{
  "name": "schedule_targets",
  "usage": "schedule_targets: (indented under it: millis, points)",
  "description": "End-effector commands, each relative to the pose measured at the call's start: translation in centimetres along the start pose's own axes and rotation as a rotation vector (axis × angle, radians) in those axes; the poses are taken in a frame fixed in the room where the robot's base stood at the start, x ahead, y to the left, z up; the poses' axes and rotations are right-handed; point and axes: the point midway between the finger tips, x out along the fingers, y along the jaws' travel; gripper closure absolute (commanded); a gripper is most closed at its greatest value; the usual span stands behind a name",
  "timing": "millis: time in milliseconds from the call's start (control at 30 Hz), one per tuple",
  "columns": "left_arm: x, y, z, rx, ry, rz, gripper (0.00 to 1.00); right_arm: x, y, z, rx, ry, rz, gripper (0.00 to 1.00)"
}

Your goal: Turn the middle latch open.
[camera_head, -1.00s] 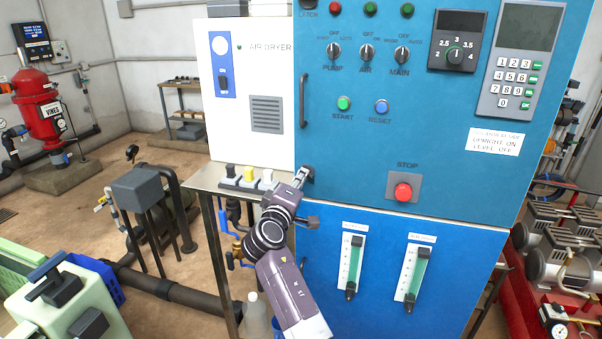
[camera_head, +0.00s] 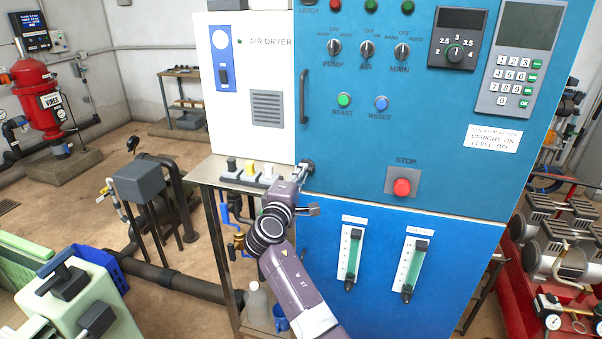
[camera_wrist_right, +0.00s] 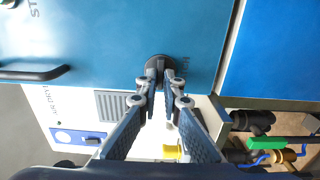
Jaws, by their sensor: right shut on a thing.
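A dark round latch (camera_head: 309,165) sits on the left edge of the blue cabinet, at the bottom left of its upper door. My right gripper (camera_head: 302,173) reaches it from below, and its fingers are closed at the latch. In the right wrist view the latch's round base (camera_wrist_right: 158,63) shows just beyond the fingertips. There the right gripper (camera_wrist_right: 160,82) has its tips on either side of the latch's dark grip, which the fingers partly hide. I cannot tell the latch's exact angle. My left gripper is not in view.
A red stop button (camera_head: 402,187) sits right of the latch. A door handle (camera_head: 303,98) rises above it. A narrow metal table (camera_head: 208,172) with small switches stands close left of my right arm. Two flow gauges (camera_head: 350,257) are on the lower blue panel.

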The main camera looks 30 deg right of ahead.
Motion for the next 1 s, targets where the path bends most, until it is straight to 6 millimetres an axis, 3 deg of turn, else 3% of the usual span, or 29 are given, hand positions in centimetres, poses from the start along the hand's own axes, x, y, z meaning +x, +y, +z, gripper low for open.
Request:
schedule_targets:
  millis: [133, 167, 300, 667, 767, 1000]
  points:
    - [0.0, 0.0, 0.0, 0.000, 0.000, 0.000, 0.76, 0.1, 0.2, 0.1, -0.002, -0.002, 0.004, 1.00]
    - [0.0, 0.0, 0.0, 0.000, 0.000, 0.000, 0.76, 0.1, 0.2, 0.1, -0.002, -0.002, 0.005, 0.92]
    - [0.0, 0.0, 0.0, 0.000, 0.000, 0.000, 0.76, 0.1, 0.2, 0.1, -0.001, -0.002, 0.004, 0.76]
    - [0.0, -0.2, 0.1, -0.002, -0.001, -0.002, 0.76, -0.5, 0.0, 0.0, 0.000, 0.001, 0.001, 0.76]
    - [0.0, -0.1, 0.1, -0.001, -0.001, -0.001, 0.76, -1.8, -0.1, -0.1, -0.001, 0.003, 0.000, 0.76]
    - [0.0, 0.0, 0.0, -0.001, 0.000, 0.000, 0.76, -6.9, -0.1, 0.0, -0.001, 0.001, -0.001, 0.76]
